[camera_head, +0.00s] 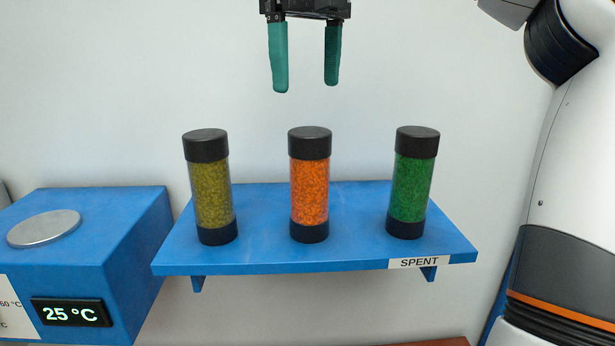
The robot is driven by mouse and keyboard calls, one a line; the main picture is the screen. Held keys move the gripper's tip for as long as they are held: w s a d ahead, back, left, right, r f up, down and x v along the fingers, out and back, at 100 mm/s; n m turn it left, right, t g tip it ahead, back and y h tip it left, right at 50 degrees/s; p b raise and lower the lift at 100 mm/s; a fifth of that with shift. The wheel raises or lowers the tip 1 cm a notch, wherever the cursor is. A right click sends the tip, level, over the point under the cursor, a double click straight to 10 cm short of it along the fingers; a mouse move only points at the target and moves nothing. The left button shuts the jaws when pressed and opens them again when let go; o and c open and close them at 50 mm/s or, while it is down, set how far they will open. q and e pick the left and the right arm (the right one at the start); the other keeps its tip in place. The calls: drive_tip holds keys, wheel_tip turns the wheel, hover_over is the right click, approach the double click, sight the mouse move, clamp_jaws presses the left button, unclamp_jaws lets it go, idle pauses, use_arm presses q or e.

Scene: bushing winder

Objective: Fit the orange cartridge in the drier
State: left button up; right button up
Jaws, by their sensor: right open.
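The orange cartridge (310,192), a clear cylinder of orange beads with black caps, stands upright in the middle of a blue wall shelf (262,258). My right gripper (307,88), with green fingers pointing down, is open and empty above the orange cartridge and apart from it. A blue box (95,238) at the left has a round silver disc (44,229) on top and a display reading 25 °C (71,313). It may be the drier; no drier label is readable. My left gripper is not in view.
An olive cartridge (210,190) stands left of the orange one and a green cartridge (412,186) stands right of it, with gaps between. A SPENT label (419,262) is on the shelf's front edge below the green one. The wall behind is bare.

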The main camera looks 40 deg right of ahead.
sight(310, 131)
wheel_tip(310, 131, down, 2)
drive_tip(key=shift+f+b, duration=0.1)
drive_tip(key=shift+b, duration=0.6)
drive_tip(key=f, duration=0.3)
drive_tip(key=shift+s+a+p, duration=0.25)
drive_tip(key=shift+s+p, duration=0.05)
drive_tip(key=shift+s, duration=0.05)
drive_tip(key=shift+w+d+f, duration=0.15)
drive_tip(key=shift+f, duration=0.4)
drive_tip(key=f, duration=0.1)
drive_tip(key=f+p, duration=0.1)
drive_tip(key=f, duration=0.1)
drive_tip(key=f+p, duration=0.1)
drive_tip(key=shift+w+d+f, duration=0.2)
drive_tip(key=shift+w+d, duration=0.05)
drive_tip(key=shift+d, duration=0.1)
drive_tip(key=shift+f, duration=0.4)
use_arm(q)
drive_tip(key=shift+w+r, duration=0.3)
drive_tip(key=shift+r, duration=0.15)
use_arm(e)
drive_tip(key=shift+c, duration=0.3)
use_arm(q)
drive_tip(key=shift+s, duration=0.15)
use_arm(e)
drive_tip(key=shift+r, duration=0.1)
drive_tip(key=c, duration=1.5)
